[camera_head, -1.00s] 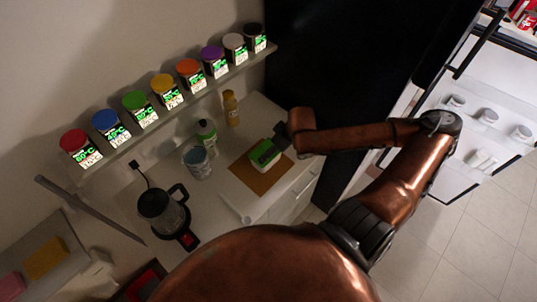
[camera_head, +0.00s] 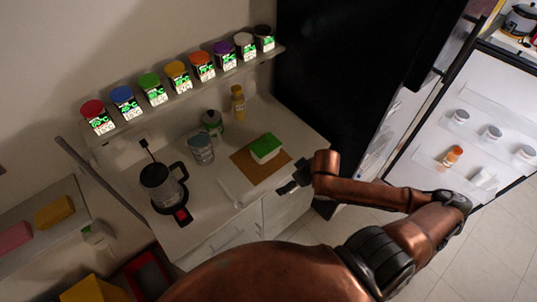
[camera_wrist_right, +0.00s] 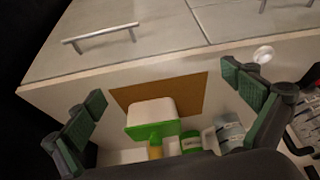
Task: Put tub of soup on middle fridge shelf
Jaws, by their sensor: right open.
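The tub of soup, taken to be the white tub with a green lid (camera_head: 265,147), sits on a brown board (camera_head: 250,172) on the counter. In the right wrist view the tub (camera_wrist_right: 152,112) shows between the spread fingers, beyond them and not held. My right gripper (camera_head: 289,188) is open and empty, just to the lower right of the board, near the counter's front edge. The black fridge (camera_head: 335,70) stands right of the counter; its interior shelves are not visible. My left gripper is not in view.
Behind the tub stand a yellow bottle (camera_head: 238,102), a green-white bottle (camera_head: 212,122) and a glass jar (camera_head: 201,149). A kettle (camera_head: 162,187) is further left. An open white door (camera_head: 480,105) with small jars and an orange bottle (camera_head: 452,156) is at right.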

